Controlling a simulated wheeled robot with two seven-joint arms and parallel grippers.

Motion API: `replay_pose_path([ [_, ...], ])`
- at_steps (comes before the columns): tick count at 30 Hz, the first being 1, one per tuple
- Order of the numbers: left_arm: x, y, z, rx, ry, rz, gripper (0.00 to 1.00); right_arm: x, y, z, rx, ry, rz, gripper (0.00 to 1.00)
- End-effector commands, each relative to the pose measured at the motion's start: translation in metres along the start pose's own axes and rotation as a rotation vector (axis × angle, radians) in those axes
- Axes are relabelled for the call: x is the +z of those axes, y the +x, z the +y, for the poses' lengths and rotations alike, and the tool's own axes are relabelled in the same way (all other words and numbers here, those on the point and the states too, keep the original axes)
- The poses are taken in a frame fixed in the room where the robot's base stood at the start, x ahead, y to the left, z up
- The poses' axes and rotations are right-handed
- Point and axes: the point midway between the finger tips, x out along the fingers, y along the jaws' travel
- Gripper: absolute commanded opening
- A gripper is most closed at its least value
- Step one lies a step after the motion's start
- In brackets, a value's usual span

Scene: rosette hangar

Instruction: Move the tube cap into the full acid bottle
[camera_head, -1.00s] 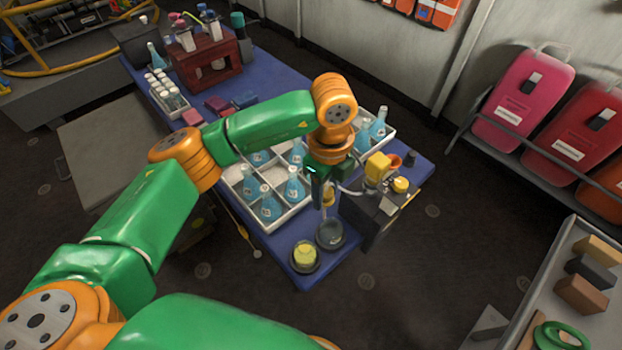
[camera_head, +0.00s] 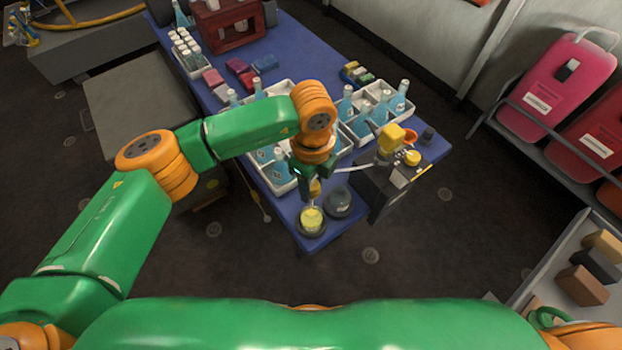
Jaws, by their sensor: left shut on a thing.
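My left gripper (camera_head: 312,183) is pointing down above the front corner of the blue table. It is shut on a small orange-yellow thing (camera_head: 315,188), mostly hidden by the fingers; I cannot tell whether this is the tube cap. Just below it is a round dish with a yellow top (camera_head: 312,220); I cannot tell whether they touch. A dark grey round dish (camera_head: 338,204) is beside it on the right. Several flasks of blue liquid stand in white divided trays, one flask at the right (camera_head: 399,97); I cannot tell which is the full acid bottle. My right gripper is out of view.
A dark device with a yellow knob (camera_head: 391,138) stands right of the gripper. A white vial rack (camera_head: 190,57) and a dark red stand (camera_head: 228,27) are farther back. The table's front edge is close.

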Motion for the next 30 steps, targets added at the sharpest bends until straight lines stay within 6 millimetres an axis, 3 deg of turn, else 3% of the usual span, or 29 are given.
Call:
replay_pose_path([
  [30, 0.0000, 0.0095, 0.0001, 0.000, 0.001, 0.000, 0.00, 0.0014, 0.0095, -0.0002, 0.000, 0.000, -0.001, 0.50],
])
